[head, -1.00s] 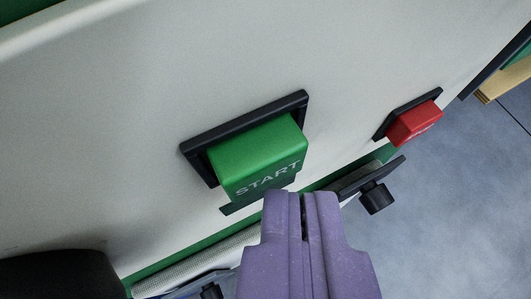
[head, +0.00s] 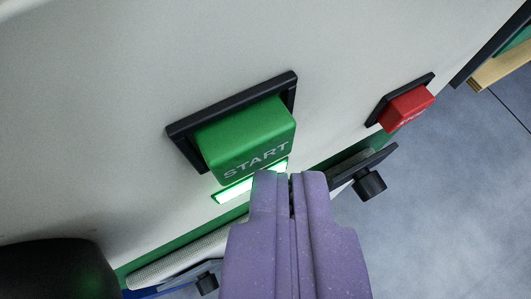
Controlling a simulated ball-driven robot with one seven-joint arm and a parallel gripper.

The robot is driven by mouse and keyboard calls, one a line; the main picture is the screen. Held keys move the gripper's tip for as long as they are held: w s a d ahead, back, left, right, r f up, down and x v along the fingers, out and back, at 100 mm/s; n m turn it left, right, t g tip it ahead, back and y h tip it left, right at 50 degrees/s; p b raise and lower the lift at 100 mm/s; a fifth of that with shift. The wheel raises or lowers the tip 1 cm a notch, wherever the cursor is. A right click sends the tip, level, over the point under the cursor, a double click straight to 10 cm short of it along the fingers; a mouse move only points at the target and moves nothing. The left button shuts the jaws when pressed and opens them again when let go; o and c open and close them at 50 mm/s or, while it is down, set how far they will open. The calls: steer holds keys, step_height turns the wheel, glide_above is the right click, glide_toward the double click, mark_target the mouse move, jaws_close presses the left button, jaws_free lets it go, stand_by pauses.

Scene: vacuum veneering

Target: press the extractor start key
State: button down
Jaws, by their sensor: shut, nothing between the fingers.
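The green start key (head: 245,137), lettered START, stands out from a black frame on the pale machine panel. A bar lamp (head: 250,183) just below the key glows bright white-green. My purple gripper (head: 290,177) is shut and empty, with its tips just below the key's lower right corner in the picture. The tips overlap part of the lamp. I cannot tell whether they touch the key or the panel.
A red key (head: 407,107) in a black frame sits to the right on the same panel. A black knob (head: 369,184) on a dark bracket juts out below it. Grey floor (head: 450,220) lies open at the lower right.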

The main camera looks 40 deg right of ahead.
steer(key=shift+s+a, duration=0.15)
steer(key=shift+s, duration=0.45)
steer(key=shift+s, duration=0.1)
steer(key=s, duration=0.2)
steer(key=s+a+b, duration=0.1)
steer(key=s, duration=0.1)
steer(key=shift+s+a+b, duration=0.1)
steer(key=shift+s+b, duration=0.2)
steer(key=shift+s, duration=0.1)
stand_by(0.3)
